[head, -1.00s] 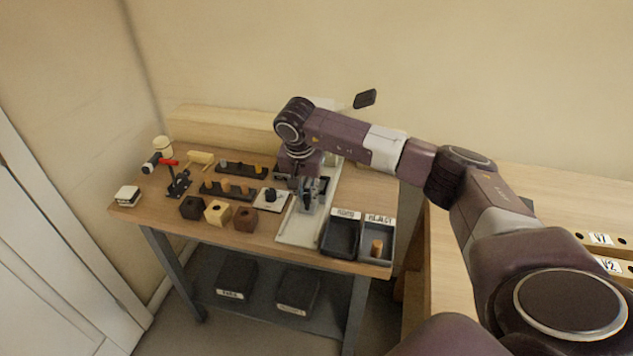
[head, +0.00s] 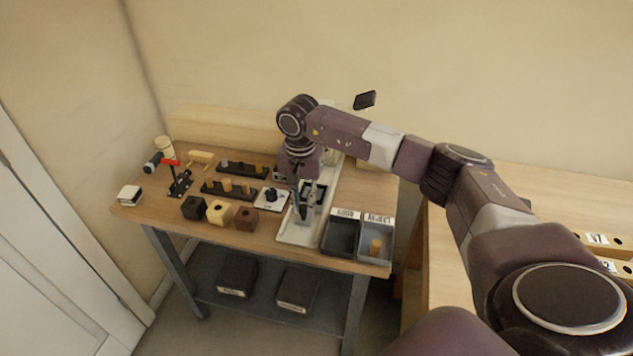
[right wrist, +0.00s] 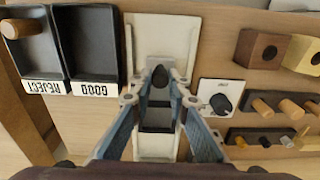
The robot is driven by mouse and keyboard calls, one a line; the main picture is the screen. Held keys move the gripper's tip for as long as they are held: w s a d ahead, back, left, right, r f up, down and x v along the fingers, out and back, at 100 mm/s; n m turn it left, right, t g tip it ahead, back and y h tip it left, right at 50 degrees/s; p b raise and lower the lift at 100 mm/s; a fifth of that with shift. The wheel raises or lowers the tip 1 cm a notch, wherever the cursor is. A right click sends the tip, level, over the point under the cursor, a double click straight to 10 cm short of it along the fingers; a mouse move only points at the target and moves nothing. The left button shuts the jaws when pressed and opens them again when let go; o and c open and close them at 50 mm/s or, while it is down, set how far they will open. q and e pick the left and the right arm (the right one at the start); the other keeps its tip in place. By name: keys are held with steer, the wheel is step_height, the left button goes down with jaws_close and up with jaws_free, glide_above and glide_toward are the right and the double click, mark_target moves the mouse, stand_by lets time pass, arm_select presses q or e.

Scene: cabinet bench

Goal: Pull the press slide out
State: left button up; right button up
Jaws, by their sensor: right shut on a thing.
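The press has a long white base (head: 293,236) on the bench, left of the bins; it also shows in the right wrist view (right wrist: 146,148). The press slide (right wrist: 157,115) lies along that base, with grey and dark parts and a dark knob (right wrist: 160,77). My right gripper (right wrist: 161,74) reaches down over the press, its fingertips closed on the knob of the slide. In the head view the right gripper (head: 302,213) and wrist hide much of the press. My left gripper is not in view.
A GOOD bin (head: 341,250) and a REJECT bin (head: 376,256) with a brown peg (head: 376,246) stand just right of the press. A white plate with a black knob (head: 271,197), three blocks (head: 219,212) and peg racks (head: 228,190) stand left. A wall is behind.

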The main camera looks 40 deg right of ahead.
steer(key=shift+s+a+f, duration=0.1)
steer(key=shift+s+a+p, duration=0.3)
steer(key=shift+s+a, duration=0.2)
steer(key=shift+a, duration=0.05)
steer(key=shift+s+a, duration=0.6)
steer(key=shift+a, duration=0.05)
steer(key=shift+s+a, duration=0.5)
steer(key=shift+a, duration=0.15)
steer(key=o, duration=0.7)
steer(key=shift+o, duration=0.6)
steer(key=shift+w+p, duration=0.1)
steer(key=shift+p, duration=0.2)
